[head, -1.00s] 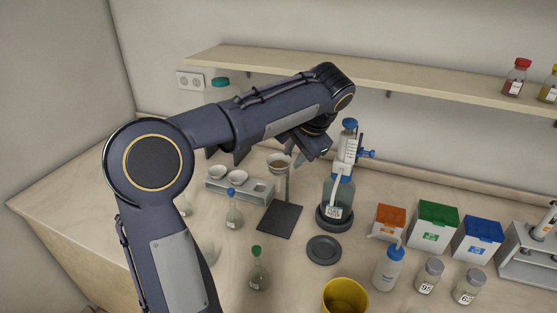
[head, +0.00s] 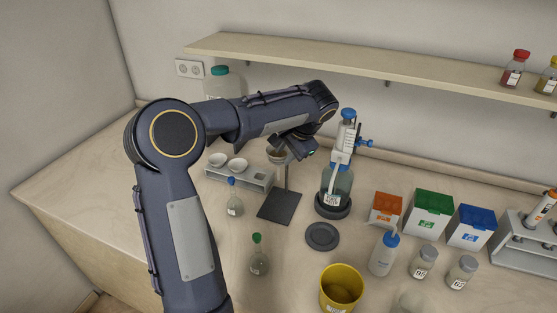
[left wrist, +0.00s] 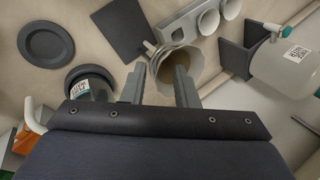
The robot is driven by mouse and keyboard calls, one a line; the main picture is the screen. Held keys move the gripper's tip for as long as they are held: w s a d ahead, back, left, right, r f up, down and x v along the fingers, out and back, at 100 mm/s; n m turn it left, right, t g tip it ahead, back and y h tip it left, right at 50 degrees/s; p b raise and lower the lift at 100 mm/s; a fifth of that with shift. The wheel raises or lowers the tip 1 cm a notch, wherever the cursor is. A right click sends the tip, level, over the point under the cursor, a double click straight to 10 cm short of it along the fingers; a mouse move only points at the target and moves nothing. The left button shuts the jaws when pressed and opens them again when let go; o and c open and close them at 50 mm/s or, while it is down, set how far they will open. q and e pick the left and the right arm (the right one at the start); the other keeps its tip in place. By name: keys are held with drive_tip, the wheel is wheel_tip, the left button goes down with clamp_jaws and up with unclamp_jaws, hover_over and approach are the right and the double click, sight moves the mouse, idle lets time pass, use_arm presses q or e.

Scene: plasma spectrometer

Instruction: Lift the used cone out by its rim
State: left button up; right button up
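The used cone (head: 277,155), with a brownish inside, sits in the holder of a stand with a dark square base (head: 279,208). In the left wrist view the cone (left wrist: 168,66) opens toward me, just beyond my fingertips. My left gripper (head: 292,148) is close above the cone at its right. In the left wrist view my left gripper (left wrist: 158,72) has its two fingers apart, with part of the cone's rim showing between them. I cannot tell whether a finger touches the rim. My right gripper is not in view.
A rack (head: 240,178) with white cones stands left of the stand. A bottle with a dispenser (head: 337,184) stands close at the right. A dark round dish (head: 322,236), a yellow bin (head: 341,288) and a green-capped flask (head: 258,262) are nearer. A shelf (head: 370,72) runs behind.

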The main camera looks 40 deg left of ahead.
use_arm(q)
clamp_jaws()
idle(0.4)
